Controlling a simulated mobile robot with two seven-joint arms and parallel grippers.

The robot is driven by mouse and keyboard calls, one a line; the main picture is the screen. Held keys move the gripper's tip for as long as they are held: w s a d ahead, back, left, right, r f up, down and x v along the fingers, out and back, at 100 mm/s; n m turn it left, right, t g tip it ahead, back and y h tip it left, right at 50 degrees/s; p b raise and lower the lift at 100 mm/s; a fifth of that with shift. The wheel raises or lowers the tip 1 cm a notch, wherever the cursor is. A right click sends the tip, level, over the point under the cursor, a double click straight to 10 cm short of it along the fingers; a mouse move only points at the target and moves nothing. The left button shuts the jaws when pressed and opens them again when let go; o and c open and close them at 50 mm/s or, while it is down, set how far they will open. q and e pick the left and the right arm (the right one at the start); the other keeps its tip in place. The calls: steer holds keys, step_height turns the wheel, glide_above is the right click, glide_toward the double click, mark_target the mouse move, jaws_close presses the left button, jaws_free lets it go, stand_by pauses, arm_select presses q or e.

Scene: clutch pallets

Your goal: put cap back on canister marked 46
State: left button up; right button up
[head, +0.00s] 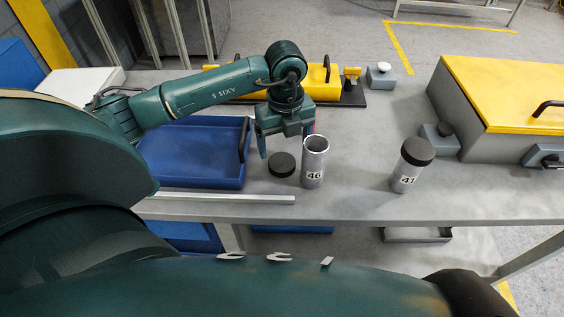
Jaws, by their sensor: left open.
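The canister marked 46 (314,165) stands upright and uncapped on the grey table, its open top facing up. A round black cap (282,165) lies flat on the table just left of it. My left gripper (287,145) is open and empty, pointing down above and behind the cap, with one finger to the cap's left and the other partly hidden behind the canister's top. A second canister marked 41 (408,178) stands to the right with its black cap (417,151) on. My right gripper is not in view.
A blue tray (190,183) lies left of the cap, with a metal bar (215,199) along the front edge. A yellow-lidded grey box (510,85) stands at the right. Yellow and grey fixtures (345,90) stand behind. The table between the canisters is clear.

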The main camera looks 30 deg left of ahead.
mark_target(282, 162)
arm_select(q)
steer(key=f, duration=0.5)
steer(key=shift+s+a+f+p, duration=0.1)
steer(key=shift+s+a+p, duration=0.05)
steer(key=shift+s+p, duration=0.2)
steer(key=shift+c, duration=0.4)
steer(key=c, duration=1)
